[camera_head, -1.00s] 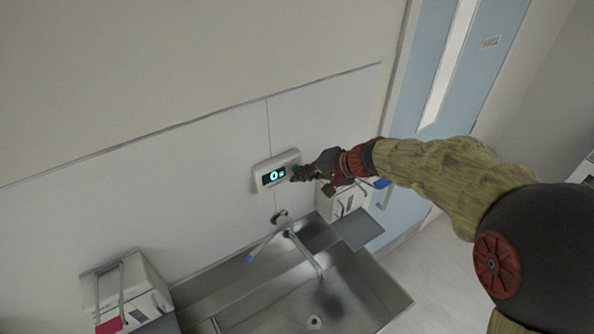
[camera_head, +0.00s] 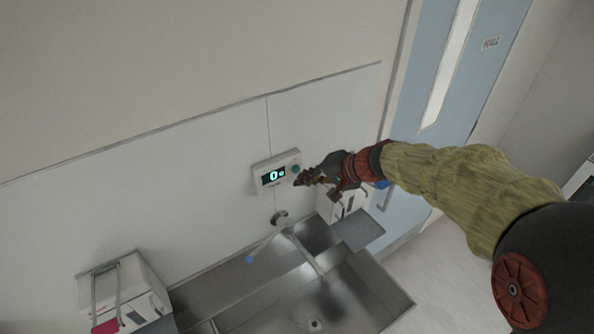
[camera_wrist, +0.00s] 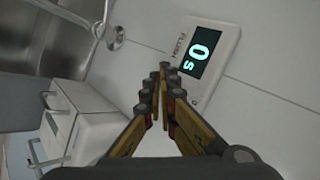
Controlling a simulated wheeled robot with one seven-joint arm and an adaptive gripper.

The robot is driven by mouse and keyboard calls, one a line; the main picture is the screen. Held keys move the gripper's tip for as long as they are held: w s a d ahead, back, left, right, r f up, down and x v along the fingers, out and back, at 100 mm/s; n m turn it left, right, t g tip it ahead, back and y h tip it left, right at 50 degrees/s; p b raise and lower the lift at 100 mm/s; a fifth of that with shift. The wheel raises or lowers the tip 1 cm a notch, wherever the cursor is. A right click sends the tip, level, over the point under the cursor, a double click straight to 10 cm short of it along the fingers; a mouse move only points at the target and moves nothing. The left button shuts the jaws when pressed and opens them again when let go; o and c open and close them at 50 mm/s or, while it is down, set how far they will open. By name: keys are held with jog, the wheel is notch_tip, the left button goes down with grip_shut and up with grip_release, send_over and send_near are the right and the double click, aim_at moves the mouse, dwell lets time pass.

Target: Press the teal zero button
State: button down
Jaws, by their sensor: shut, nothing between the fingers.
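A white timer panel (camera_head: 277,170) is fixed to the wall above the sink. Its dark display (camera_head: 273,176) reads "0 s" in glowing cyan. The round teal button (camera_head: 296,169) shows at the right of the display. My gripper (camera_head: 301,180) is shut and empty, with its tips just below and right of the button, seemingly a little off the panel. In the wrist view my gripper (camera_wrist: 165,72) points at the panel (camera_wrist: 213,50), near the display's edge. The button is not visible there, probably hidden by the fingers.
A steel sink (camera_head: 355,290) with a tap (camera_head: 303,250) lies below the panel. A white dispenser (camera_head: 345,203) hangs right of the panel, under my wrist. Another dispenser (camera_head: 140,290) is at the lower left. A blue door (camera_head: 420,160) stands to the right.

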jog(key=s+d, duration=0.1)
jog(key=s+b, duration=0.1)
jog(key=s+d+b, duration=0.1)
jog(key=s, duration=0.1)
jog(key=shift+d, duration=0.35)
dwell(0.7)
jog(key=s+d+f+n+h+b, duration=0.1)
jog(key=s+d+f+h+b, duration=0.1)
jog(key=s+d+f+b, duration=0.3)
jog(key=s+d+f+n+h+b, duration=0.1)
jog(key=s+d+f+h+b, duration=0.2)
jog(key=s+b, duration=0.7)
jog(key=s+d+f+n+h+b, duration=0.2)
jog(key=s+d+f+h+b, duration=0.1)
jog(key=s+d+f+b, duration=0.4)
jog(key=s+f+b, duration=0.1)
jog(key=s+f, duration=0.2)
jog(key=shift+s+d, duration=0.25)
jog(key=shift+d, duration=0.1)
